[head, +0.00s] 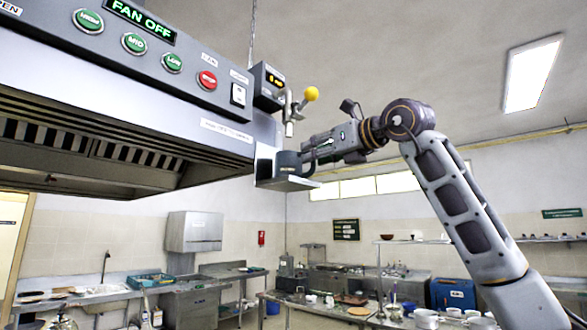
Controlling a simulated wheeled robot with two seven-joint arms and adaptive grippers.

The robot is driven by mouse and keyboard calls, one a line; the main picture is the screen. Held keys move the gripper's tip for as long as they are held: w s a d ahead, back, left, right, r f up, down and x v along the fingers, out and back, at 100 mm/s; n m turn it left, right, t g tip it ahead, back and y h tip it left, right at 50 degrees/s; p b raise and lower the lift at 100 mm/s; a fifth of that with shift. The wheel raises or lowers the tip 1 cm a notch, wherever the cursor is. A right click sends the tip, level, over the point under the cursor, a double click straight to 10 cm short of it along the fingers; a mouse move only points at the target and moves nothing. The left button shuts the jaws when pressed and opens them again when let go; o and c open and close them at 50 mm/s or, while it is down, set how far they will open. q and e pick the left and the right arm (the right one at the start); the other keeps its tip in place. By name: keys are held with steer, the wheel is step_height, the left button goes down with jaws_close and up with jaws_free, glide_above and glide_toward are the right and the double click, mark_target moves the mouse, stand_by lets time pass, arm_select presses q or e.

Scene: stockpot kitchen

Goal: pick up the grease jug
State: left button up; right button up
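A dark grey jug-like vessel (289,163), which I take for the grease jug, stands on a small metal ledge (290,184) at the right end of the range hood. My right gripper (309,147) reaches in from the right, level with the vessel's upper part. Its fingers are at the vessel's right side, by what looks like the handle. They overlap it in the picture, so I cannot tell whether they touch it or how far they are closed. My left gripper is out of view.
The steel range hood (225,133) fills the upper left, with buttons and a FAN OFF display. A yellow-knobbed lever (311,94) sticks out just above the gripper. Sinks and crowded counters stand far below. Open air lies right of the ledge.

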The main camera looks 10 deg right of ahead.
steer(key=shift+x, duration=1.15)
steer(key=shift+c, duration=0.2)
jaws_close()
steer(key=shift+r, duration=0.1)
